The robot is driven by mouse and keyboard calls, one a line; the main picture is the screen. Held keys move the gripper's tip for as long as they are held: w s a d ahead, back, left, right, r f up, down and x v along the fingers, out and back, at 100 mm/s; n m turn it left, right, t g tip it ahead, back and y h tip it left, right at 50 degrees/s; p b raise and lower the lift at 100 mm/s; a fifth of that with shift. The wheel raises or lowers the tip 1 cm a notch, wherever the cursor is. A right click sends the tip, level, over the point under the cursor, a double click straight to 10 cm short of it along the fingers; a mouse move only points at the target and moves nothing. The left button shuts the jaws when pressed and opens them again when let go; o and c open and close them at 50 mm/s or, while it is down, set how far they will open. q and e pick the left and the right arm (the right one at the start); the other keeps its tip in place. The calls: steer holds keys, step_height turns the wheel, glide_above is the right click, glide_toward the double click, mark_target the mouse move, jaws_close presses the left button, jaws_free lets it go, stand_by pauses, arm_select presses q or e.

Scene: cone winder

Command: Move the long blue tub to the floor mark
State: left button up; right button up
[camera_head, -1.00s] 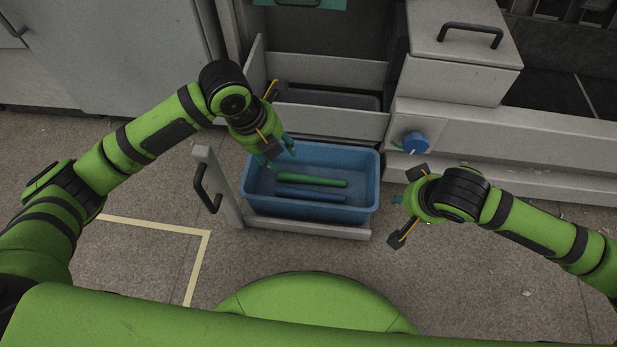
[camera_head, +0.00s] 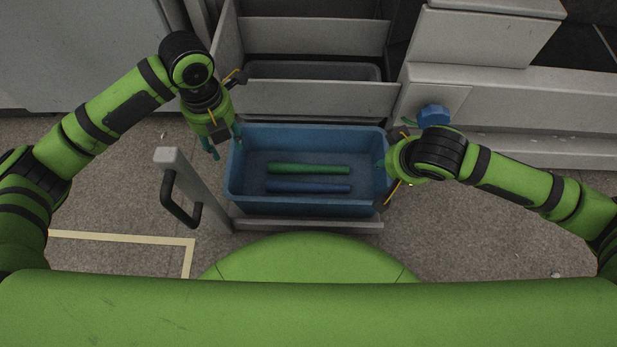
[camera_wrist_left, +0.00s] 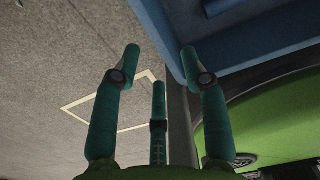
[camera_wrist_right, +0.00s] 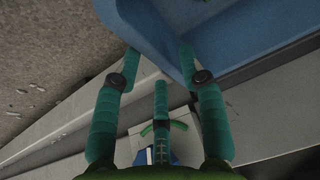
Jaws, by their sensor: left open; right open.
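The long blue tub (camera_head: 305,209) sits in a pulled-out grey drawer (camera_head: 320,225), with a green rod (camera_head: 308,169) and a blue rod (camera_head: 308,187) lying inside. My left gripper (camera_head: 226,144) is open at the tub's left end. In the left wrist view, the tub's wall (camera_wrist_left: 168,30) reaches between its fingers. My right gripper (camera_head: 388,167) is open at the right end; in the right wrist view the tub's corner (camera_wrist_right: 160,40) shows between its fingers. I cannot tell whether fingers touch the tub. The floor mark (camera_head: 130,237) is a pale yellow tape outline at lower left.
A grey panel with a black handle (camera_head: 180,207) stands upright at the drawer's left, between tub and mark. Grey machine housing (camera_head: 490,100) with a blue knob (camera_head: 433,116) is behind at right. Another dark bin (camera_head: 315,72) sits further back. The floor around the mark looks clear.

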mark_target(235, 168)
arm_select(q)
step_height(235, 168, down, 12)
steer(key=shift+r, duration=0.15)
arm_select(e)
steer(key=x, duration=0.7)
arm_select(q)
jaws_close()
arm_select(e)
jaws_close()
steer(key=shift+r, duration=0.1)
